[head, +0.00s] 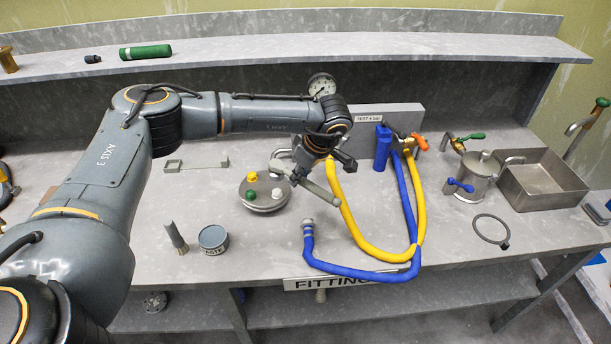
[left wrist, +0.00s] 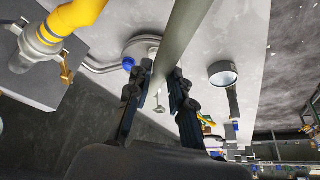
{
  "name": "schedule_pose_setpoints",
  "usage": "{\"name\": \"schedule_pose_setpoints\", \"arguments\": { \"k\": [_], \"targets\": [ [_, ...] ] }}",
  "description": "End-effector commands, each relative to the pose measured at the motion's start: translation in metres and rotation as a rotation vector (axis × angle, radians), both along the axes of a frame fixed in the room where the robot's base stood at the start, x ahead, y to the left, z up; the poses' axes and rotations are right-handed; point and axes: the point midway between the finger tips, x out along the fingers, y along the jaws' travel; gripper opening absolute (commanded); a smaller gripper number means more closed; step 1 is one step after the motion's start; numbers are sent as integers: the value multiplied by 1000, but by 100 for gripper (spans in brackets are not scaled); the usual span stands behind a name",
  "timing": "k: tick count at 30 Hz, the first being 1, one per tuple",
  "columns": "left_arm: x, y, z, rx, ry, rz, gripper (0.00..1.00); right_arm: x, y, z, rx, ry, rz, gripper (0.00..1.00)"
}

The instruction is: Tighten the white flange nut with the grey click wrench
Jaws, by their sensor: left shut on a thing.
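My left gripper (head: 322,172) is shut on the grey click wrench (head: 320,191), which slants above the bench at the right edge of the round metal lid (head: 256,207). The white flange nut (head: 278,192) is on the lid's right side, close to the wrench's left part and apparently apart from it. A yellow nut (head: 265,177) and a green nut (head: 250,195) are also on the lid. In the left wrist view the wrench bar (left wrist: 186,30) passes between the fingers (left wrist: 157,88), partly covering the lid (left wrist: 133,45). My right gripper is out of view.
Blue (head: 355,272) and yellow (head: 350,215) hoses loop right of the lid. A round tin (head: 213,240) stands at front left, and a flat grey tool (head: 200,164) lies behind. A metal pot (head: 478,178) and an open tray (head: 545,183) are at right.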

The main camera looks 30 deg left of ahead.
Motion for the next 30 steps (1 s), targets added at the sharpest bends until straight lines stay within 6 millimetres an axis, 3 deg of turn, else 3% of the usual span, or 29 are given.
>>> {"name": "schedule_pose_setpoints", "arguments": {
  "k": [10, 24, 30],
  "targets": [
    [0, 0, -1, 0, -2, 0, 0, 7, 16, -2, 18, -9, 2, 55],
    [1, 0, -49, 0, -2, 0, 0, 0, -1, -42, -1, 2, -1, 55],
    [1, 0, -43, 0, -2, 0, 0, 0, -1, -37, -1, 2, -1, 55]
  ]
}}
